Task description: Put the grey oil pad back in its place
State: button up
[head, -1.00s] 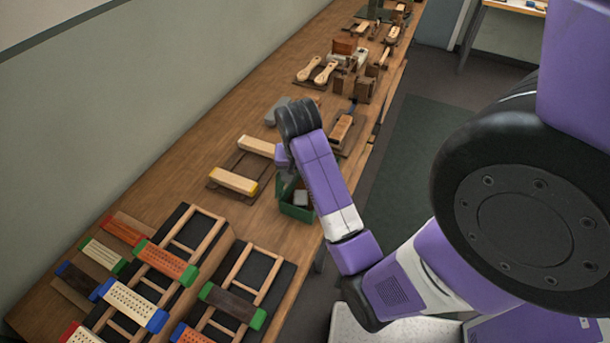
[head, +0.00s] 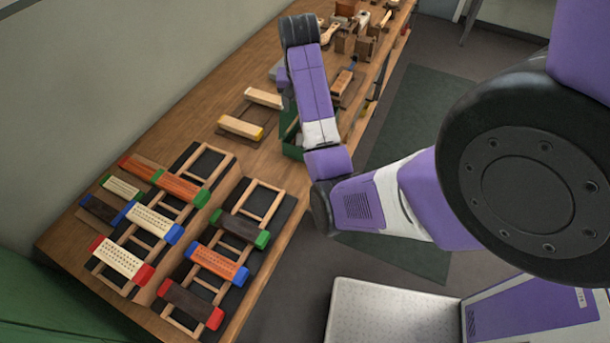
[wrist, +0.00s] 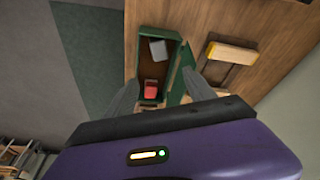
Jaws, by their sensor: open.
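In the wrist view, a small grey block (wrist: 158,50), which looks like the grey oil pad, lies inside a narrow green box (wrist: 145,36) near its far end. A red block (wrist: 151,89) lies in the same box, closer to me. My gripper (wrist: 160,76) is open and empty, with its fingers on either side of the box's near part in the picture. Its height above the box is hard to judge. In the head view, the green box (head: 293,149) is mostly hidden behind my arm, and my fingers are hidden.
A wooden block with a yellow end (head: 241,127) lies left of the box. Racks of coloured bristle blocks (head: 130,264) fill the near bench end. Wooden parts (head: 362,45) crowd the far end. Bare bench (head: 190,105) shows along the wall.

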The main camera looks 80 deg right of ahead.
jog(key=w+a+f+n+t+h, duration=0.1)
jog(key=a+f+n+t, duration=0.35)
jog(key=a, duration=0.75)
jog(key=w+a+f+n+t+h, duration=0.1)
jog(key=a+f+n+t+h, duration=0.1)
jog(key=a+f+n, duration=0.65)
jog(key=s+a+r+t+y, duration=0.1)
jog(key=s+a+r+t, duration=0.15)
jog(key=a, duration=0.55)
jog(key=s+a+r+t+y, duration=0.1)
jog(key=s+a+r+y, duration=0.2)
jog(key=a, duration=0.5)
jog(key=s+a+r+n+t+y, duration=0.1)
jog(key=s+a+r+t, duration=0.1)
jog(key=r, duration=0.5)
jog(key=s+a+r+n+t+y, duration=0.1)
jog(key=s+a+r+n+t, duration=0.1)
jog(key=s+a+r, duration=0.3)
jog(key=shift+s+a+r, duration=0.25)
jog(key=shift+a+r, duration=0.5)
jog(key=shift+r, duration=0.1)
